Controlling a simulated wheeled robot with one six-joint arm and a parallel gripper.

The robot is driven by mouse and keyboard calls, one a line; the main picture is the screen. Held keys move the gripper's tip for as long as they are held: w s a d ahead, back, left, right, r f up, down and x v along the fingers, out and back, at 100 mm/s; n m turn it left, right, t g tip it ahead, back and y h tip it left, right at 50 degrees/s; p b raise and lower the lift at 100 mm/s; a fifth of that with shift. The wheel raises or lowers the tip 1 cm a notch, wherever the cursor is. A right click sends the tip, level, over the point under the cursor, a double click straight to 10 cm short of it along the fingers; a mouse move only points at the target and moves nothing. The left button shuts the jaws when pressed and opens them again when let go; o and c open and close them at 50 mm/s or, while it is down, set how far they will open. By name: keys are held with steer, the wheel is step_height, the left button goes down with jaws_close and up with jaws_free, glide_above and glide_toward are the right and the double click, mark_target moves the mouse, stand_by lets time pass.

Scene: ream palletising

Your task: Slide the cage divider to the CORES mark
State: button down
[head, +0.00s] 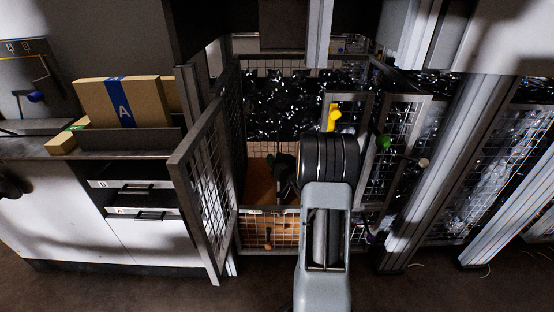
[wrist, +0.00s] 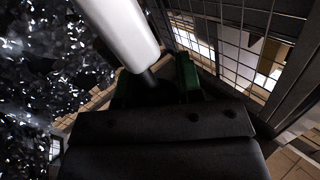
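My gripper (head: 285,170) reaches into the wire cage (head: 237,150), partly hidden behind my own wrist in the head view. In the wrist view, its green finger pads (wrist: 160,84) show dimly beside the dark end of a white rod (wrist: 120,32). I cannot tell whether the fingers grip that rod or whether it belongs to the divider. I cannot pick out the divider for certain, and no CORES mark is readable. A small knob (head: 267,240) shows on the cage's low front mesh.
An open mesh door (head: 205,185) stands left of the cage. Dark shredded material (head: 290,95) fills the back. Mesh panels (head: 405,140) and metal posts (head: 450,165) crowd the right. A box marked A (head: 150,103) sits on the left counter. The floor in front is clear.

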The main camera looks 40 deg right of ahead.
steer(key=c, duration=0.8)
jaws_free()
steer(key=s+p, duration=0.3)
steer(key=s, duration=1)
steer(key=shift+s, duration=0.4)
